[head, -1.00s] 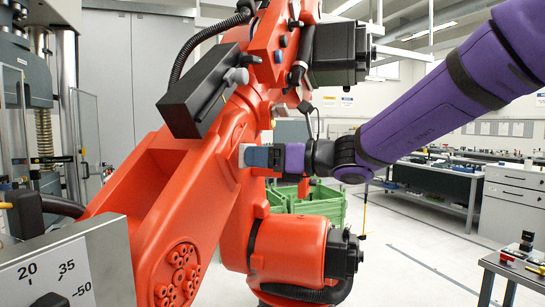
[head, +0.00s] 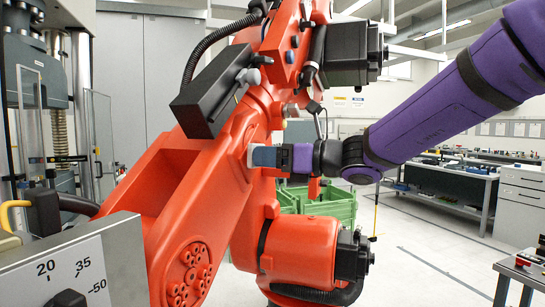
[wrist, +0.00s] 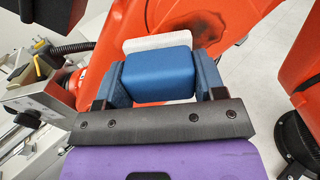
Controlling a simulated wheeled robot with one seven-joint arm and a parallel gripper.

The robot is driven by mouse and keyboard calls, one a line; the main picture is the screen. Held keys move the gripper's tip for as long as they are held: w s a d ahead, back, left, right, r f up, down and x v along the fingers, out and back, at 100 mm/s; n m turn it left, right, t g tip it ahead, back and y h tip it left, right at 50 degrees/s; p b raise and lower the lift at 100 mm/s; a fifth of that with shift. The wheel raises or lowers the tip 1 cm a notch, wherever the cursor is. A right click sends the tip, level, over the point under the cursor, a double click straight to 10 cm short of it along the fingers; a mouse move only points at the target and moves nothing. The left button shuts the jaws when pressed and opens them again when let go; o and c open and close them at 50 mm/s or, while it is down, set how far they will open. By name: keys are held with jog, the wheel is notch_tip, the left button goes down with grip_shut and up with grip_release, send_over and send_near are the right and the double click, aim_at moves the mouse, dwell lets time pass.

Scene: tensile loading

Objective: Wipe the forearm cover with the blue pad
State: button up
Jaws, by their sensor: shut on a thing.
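My gripper (wrist: 160,72) is shut on the blue pad (wrist: 158,74), with one blue finger at each side of it. A white layer (wrist: 146,44) shows at the pad's far face. In the head view my gripper (head: 266,156) reaches in from the right to the side of the orange robot arm. The white layer lies against or very close to the orange forearm cover (head: 235,135); I cannot tell if it touches. The wrist view shows a dark smudge (wrist: 205,27) on the orange surface, right of and beyond the pad. The pad is mostly hidden by a finger in the head view.
A black box (head: 213,92) juts from the orange arm above left of my gripper. An orange motor housing (head: 305,250) is below. Green crates (head: 330,205) stand behind. A grey dial panel (head: 75,270) is at lower left. Open floor lies to the right.

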jog(key=shift+w+a, duration=0.25)
jog(key=shift+a, duration=0.35)
jog(key=shift+w, duration=0.1)
jog(key=shift+w+d, duration=1.6)
jog(key=shift+w, duration=1.75)
jog(key=shift+s+a, duration=0.55)
jog(key=shift+s, duration=0.6)
jog(key=shift+s+a, duration=0.55)
jog(key=shift+s, duration=0.65)
jog(key=shift+s+a, duration=0.55)
jog(key=shift+s, duration=0.6)
jog(key=v, duration=0.6)
jog(key=shift+d, duration=0.15)
